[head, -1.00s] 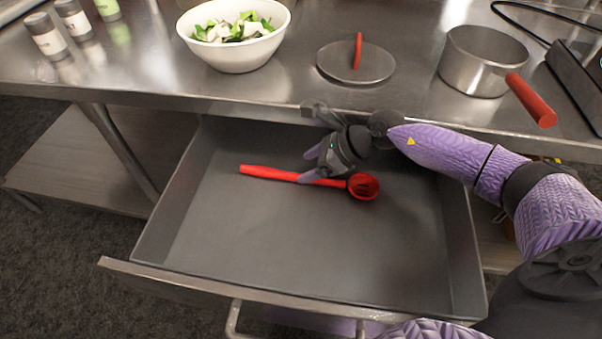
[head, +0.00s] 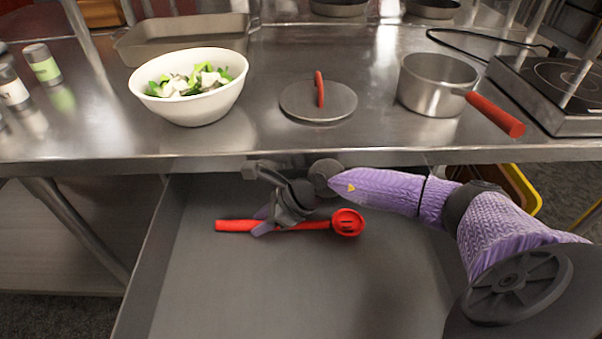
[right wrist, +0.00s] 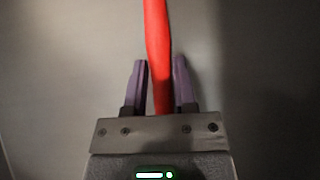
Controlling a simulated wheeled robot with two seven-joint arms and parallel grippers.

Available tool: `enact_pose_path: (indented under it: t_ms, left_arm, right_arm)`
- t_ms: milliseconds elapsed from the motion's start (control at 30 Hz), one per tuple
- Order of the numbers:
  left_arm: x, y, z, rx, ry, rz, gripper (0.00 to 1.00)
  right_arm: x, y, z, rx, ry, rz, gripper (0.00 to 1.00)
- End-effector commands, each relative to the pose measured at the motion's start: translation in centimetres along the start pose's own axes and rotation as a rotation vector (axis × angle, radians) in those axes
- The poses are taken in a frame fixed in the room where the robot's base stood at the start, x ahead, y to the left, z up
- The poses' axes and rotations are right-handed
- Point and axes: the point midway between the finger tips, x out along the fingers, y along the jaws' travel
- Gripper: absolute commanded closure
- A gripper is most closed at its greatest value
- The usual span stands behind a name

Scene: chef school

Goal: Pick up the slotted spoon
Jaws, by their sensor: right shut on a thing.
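The red slotted spoon (head: 348,223) is in the open grey drawer (head: 290,290), its slotted bowl to the right and its handle to the left. My right gripper (head: 268,222) is shut on the handle between bowl and handle end. In the right wrist view the red handle (right wrist: 157,50) runs between the two purple fingers of the right gripper (right wrist: 160,85). I cannot tell whether the spoon touches the drawer floor. My left gripper is not in view.
The steel counter edge (head: 100,160) overhangs the back of the drawer, close above my right arm. On the counter stand a white bowl of chopped vegetables (head: 190,100), a lid with a red handle (head: 318,102), a pot (head: 436,85) and a burner (head: 555,90).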

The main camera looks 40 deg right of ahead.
Motion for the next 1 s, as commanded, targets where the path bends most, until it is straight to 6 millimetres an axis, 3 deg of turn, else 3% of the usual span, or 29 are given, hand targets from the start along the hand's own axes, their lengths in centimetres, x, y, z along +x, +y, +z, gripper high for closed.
enact_pose_path:
  t_ms: [333, 467, 1000]
  left_arm:
    - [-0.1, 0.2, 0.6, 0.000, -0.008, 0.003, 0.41]
    - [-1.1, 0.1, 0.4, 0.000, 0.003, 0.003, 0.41]
    - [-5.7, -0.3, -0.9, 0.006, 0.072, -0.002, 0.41]
  right_arm:
    - [-0.1, 0.0, 0.1, 0.000, 0.000, 0.000, 1.00]
    - [-0.9, 0.4, 0.8, -0.003, -0.001, -0.001, 1.00]
    - [-8.5, 0.4, 8.5, -0.003, -0.002, -0.001, 1.00]
